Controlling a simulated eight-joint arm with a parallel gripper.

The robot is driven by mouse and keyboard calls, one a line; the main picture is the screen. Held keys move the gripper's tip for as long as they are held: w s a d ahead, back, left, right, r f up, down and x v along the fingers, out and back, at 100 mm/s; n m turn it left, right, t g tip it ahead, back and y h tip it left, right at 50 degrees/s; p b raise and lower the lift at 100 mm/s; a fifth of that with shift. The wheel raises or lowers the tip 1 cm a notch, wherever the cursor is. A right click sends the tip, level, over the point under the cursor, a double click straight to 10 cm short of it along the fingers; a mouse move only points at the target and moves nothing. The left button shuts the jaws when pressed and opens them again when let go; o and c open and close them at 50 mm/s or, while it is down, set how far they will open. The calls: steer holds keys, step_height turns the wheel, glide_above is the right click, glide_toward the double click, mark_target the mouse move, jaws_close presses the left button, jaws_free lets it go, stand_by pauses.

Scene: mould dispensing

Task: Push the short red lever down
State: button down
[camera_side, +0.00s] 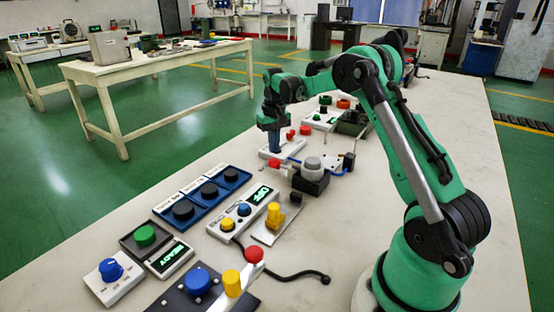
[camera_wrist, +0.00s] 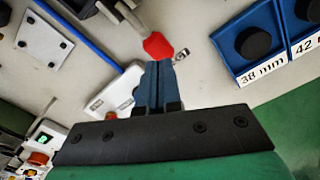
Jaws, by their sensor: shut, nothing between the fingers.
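A red lever knob (camera_wrist: 157,45) shows just beyond my fingertips in the wrist view, with a pale stem running to the upper left. In the side view a small red knob (camera_side: 274,162) shows just below my fingers and looks like the same one. My gripper (camera_side: 275,151) points down over the pale panel, its blue fingers together and empty. In the wrist view the closed fingertips (camera_wrist: 158,64) come up to the knob's near edge. I cannot tell whether they touch it.
A white box (camera_wrist: 113,92) lies beside my fingers. A blue tray (camera_wrist: 234,40) with black knobs is to the right in the wrist view. A blue rod (camera_wrist: 62,36) lies to the left. A taller lever with a red ball (camera_side: 254,255) stands in the foreground of the side view.

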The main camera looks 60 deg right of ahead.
step_height(320, 180, up, 7)
steer(key=shift+f, duration=0.15)
stand_by(0.4)
